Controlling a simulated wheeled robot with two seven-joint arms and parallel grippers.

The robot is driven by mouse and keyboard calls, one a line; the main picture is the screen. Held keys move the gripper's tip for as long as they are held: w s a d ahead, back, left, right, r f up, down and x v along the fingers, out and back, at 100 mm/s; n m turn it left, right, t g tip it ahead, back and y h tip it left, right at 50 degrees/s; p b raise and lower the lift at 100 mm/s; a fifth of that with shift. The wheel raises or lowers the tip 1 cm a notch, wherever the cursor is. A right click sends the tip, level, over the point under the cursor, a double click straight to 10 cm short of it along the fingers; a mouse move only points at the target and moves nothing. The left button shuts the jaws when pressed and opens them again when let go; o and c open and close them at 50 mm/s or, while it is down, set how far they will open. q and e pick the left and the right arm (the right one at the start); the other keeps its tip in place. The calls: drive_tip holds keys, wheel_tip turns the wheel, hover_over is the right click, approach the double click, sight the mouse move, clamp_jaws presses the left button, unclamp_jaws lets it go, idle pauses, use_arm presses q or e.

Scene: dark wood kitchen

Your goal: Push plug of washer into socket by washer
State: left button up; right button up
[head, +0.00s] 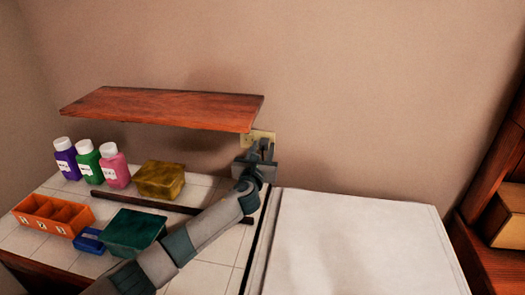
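The socket (257,135) is a pale yellowish plate on the wall, just under the right end of the wooden shelf. The white washer (360,240) stands below and to the right of it, with its flat top showing. My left arm reaches up from the bottom left, and my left gripper (262,154) is right in front of the socket. Its dark fingers cover the plate's lower part. A dark shape by the fingertips may be the plug, but it is too small and dark to tell from the fingers. Whether the gripper is shut is unclear. My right gripper is out of view.
The wooden shelf (165,105) overhangs the tiled counter (215,262). On the counter are three bottles (88,162), a yellow box (160,180), an orange tray (52,216), a green box (133,232), a blue box (89,240) and a dark bar (130,203). The washer top is clear.

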use_arm(q)
drive_tip(key=shift+o, duration=0.7)
drive_tip(key=shift+s+a, duration=0.1)
drive_tip(key=shift+s, duration=0.4)
drive_tip(key=s+a+b, duration=0.2)
drive_tip(key=s+a, duration=0.1)
drive_tip(key=s, duration=1.3)
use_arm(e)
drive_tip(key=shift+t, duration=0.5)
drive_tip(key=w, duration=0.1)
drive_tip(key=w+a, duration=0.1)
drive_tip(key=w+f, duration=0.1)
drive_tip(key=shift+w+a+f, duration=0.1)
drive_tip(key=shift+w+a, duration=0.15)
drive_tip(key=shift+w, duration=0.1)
use_arm(q)
drive_tip(key=shift+a, duration=0.1)
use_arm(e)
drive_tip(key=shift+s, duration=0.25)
